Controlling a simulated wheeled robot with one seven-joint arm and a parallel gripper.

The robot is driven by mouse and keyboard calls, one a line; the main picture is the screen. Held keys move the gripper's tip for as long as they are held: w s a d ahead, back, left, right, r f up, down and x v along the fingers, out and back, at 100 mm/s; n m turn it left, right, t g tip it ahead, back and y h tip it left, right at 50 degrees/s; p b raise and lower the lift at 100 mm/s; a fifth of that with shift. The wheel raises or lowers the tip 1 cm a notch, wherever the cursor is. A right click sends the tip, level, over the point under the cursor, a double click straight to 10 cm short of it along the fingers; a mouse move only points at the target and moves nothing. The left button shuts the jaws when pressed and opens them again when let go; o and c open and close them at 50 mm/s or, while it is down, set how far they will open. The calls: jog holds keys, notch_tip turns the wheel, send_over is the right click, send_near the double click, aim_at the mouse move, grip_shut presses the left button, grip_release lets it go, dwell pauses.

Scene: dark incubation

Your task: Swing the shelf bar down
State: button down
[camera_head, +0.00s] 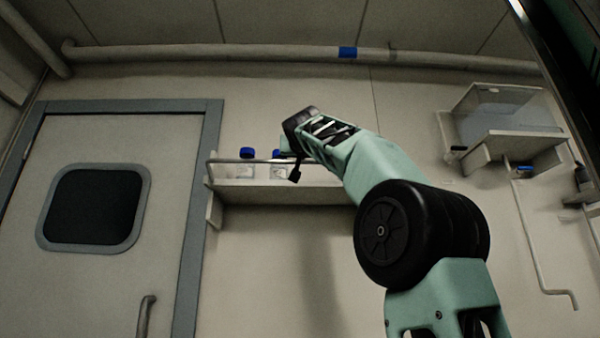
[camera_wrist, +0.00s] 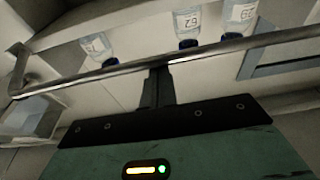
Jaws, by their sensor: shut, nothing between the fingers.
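The shelf bar (camera_head: 232,161) is a thin pale rail along the front of a wall shelf (camera_head: 265,191), raised above the shelf board. In the wrist view the bar (camera_wrist: 215,52) slants across the picture and bends at its left end. My gripper (camera_head: 294,176) is at the bar, near the middle of the shelf. In the wrist view my gripper (camera_wrist: 158,72) is shut and empty, with its fingertips at the bar; I cannot tell whether they touch it. My arm hides the right part of the shelf and bar in the head view.
Blue-capped bottles stand behind the bar, one at the left (camera_head: 247,165) and one nearer my gripper (camera_head: 278,168). Several bottles (camera_wrist: 188,25) show upside down in the wrist view. A door (camera_head: 120,200) is left of the shelf. A clear box (camera_head: 505,115) sits on a bracket at right.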

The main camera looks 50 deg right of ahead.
jog(key=f+t+h+b, duration=0.1)
jog(key=b, duration=0.2)
jog(key=f+t+h+b, duration=0.1)
jog(key=f+b, duration=0.1)
jog(key=b, duration=0.2)
jog(key=f+h+b, duration=0.1)
jog(key=f+b, duration=0.1)
jog(key=b, duration=0.2)
jog(key=shift+s+a+t, duration=0.2)
jog(key=shift+a+t, duration=0.05)
jog(key=shift+t, duration=0.15)
jog(key=shift+f+b, duration=0.3)
jog(key=shift+b, duration=0.65)
jog(key=shift+r, duration=0.1)
jog(key=s+a+f+b, duration=0.3)
jog(key=s+a+b, duration=0.2)
jog(key=s+a, duration=0.1)
jog(key=shift+a+b, duration=0.3)
jog(key=shift+a, duration=0.15)
